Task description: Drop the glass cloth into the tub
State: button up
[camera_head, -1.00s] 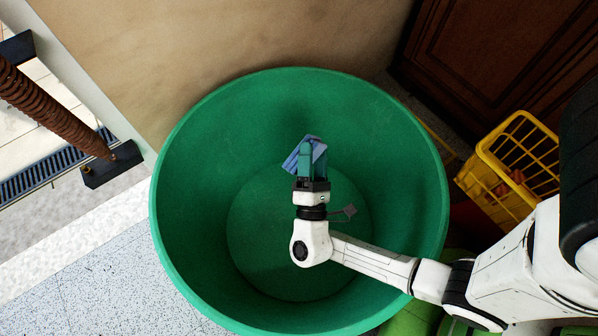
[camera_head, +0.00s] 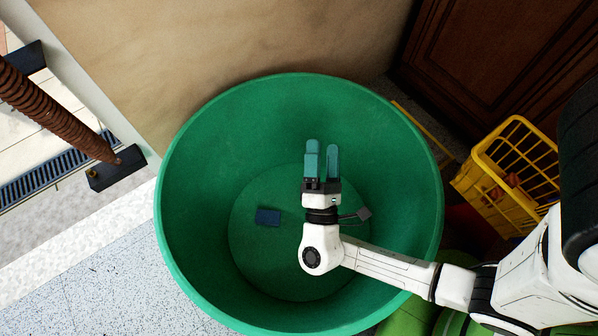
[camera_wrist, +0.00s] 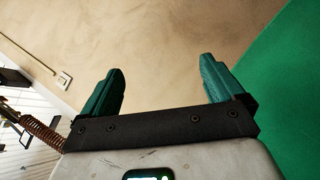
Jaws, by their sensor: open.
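The glass cloth (camera_head: 268,217) is a small dark blue piece lying on the floor of the tub, left of my wrist in the head view. The tub (camera_head: 190,170) is large, round and green, and it stands open at the top. My gripper (camera_head: 322,146) is over the inside of the tub, with its two teal fingers apart and nothing between them. In the wrist view my gripper (camera_wrist: 163,82) is also open and empty, and the cloth does not show there.
A yellow crate (camera_head: 510,172) stands right of the tub by a dark wooden panel (camera_head: 490,55). A beige wall (camera_head: 230,45) rises behind the tub. A rusty ribbed bar (camera_head: 55,110) on a dark base is at the left. Speckled floor lies clear at lower left.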

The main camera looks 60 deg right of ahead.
jog(key=s+a+r+p, duration=0.2)
jog(key=s+r, duration=0.4)
jog(key=s, duration=0.5)
jog(key=shift+a+r, duration=0.2)
jog(key=shift+r, duration=0.15)
